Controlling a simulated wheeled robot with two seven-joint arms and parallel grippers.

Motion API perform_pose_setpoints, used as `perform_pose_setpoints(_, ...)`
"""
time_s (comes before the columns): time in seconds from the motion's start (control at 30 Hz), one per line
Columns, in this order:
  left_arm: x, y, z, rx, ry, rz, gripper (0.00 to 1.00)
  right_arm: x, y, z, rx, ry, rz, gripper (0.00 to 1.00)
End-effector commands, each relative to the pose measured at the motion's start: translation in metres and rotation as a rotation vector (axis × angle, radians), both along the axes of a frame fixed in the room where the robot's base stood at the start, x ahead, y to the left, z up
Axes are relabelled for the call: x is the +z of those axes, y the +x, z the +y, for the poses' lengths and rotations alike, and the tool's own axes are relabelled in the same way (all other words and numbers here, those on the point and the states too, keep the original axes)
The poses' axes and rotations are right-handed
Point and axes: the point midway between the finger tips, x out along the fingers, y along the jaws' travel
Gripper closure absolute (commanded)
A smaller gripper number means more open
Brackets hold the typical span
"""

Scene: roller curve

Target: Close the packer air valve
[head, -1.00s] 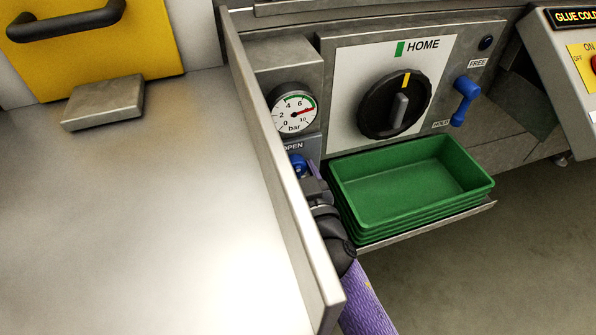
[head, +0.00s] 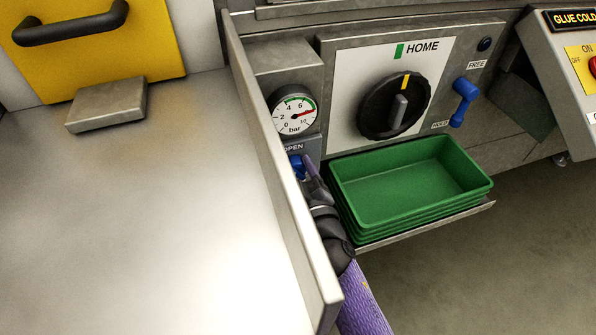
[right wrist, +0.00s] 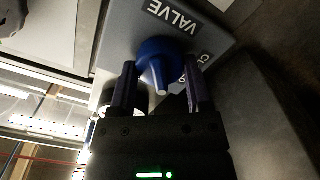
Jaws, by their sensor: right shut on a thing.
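The blue air valve knob (head: 297,166) sits under the OPEN label, below the bar gauge (head: 294,110), partly hidden by my right gripper and the metal side plate. The gauge needle points to the right, near the red end of its scale. In the right wrist view the knob (right wrist: 160,62) has a pale tip and sits below an upside-down VALVE label (right wrist: 172,15). My right gripper (head: 306,168) is shut on the knob, with one dark finger on each side of it in the wrist view. My left gripper is not in view.
The tall metal side plate (head: 275,165) stands close left of my right arm. Stacked green trays (head: 410,185) sit on a shelf close to its right. A black dial (head: 395,105) and a blue lever (head: 463,102) are on the panel above.

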Motion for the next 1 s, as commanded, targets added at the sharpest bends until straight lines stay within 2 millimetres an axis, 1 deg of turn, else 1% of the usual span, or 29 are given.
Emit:
perform_pose_setpoints(0.23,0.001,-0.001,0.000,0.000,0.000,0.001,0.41,-0.001,0.000,0.000,0.000,-0.222,-0.069,0.96)
perform_pose_setpoints(0.6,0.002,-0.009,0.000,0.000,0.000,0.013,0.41,-0.002,0.000,0.000,0.000,-0.549,-0.174,0.96)
perform_pose_setpoints(0.8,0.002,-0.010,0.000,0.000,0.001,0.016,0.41,-0.003,0.000,0.000,0.000,-0.698,-0.222,0.96)
perform_pose_setpoints(1.0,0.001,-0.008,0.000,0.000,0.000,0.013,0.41,-0.003,0.000,0.000,0.001,-0.807,-0.258,0.96)
